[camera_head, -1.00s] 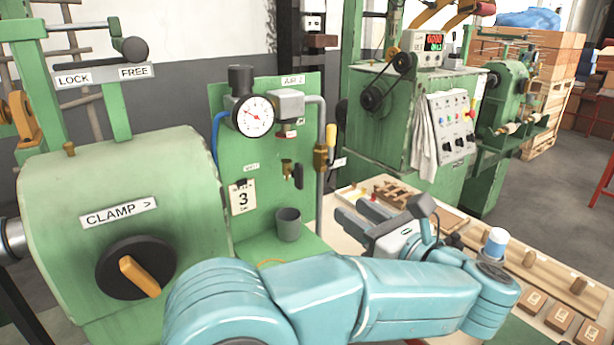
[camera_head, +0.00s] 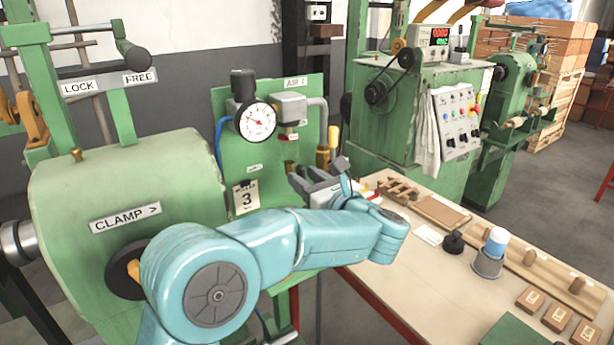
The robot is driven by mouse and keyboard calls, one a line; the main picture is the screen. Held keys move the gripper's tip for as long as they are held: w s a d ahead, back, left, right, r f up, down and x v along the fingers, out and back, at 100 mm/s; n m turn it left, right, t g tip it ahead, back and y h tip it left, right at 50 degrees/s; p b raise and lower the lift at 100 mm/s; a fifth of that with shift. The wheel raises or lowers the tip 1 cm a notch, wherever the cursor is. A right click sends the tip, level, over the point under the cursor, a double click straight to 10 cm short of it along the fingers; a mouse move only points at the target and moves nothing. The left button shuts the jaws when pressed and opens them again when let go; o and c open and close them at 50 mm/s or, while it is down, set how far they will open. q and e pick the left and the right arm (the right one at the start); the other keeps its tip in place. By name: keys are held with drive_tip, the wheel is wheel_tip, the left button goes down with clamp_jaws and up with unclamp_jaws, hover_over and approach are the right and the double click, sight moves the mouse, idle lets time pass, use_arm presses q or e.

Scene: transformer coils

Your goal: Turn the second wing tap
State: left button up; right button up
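A green panel (camera_head: 231,155) labelled AIR 2 carries a round white gauge (camera_head: 256,122), a grey pipe fitting (camera_head: 289,109) and a brass valve (camera_head: 322,157) with a yellow handle (camera_head: 334,137). I cannot tell for certain which fitting is the second wing tap. My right gripper is not in view.
A green clamp housing (camera_head: 75,200) stands at left, with its knob partly behind my arm. A worktable (camera_head: 400,285) at right holds wooden parts, a black knob-like item (camera_head: 453,242) and a blue-and-white cylinder (camera_head: 496,242) in a grey holder. A green control machine (camera_head: 400,120) stands behind.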

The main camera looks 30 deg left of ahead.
use_arm(q)
drive_tip(key=shift+s+a, duration=0.15)
drive_tip(key=shift+c, duration=0.6)
clamp_jaws()
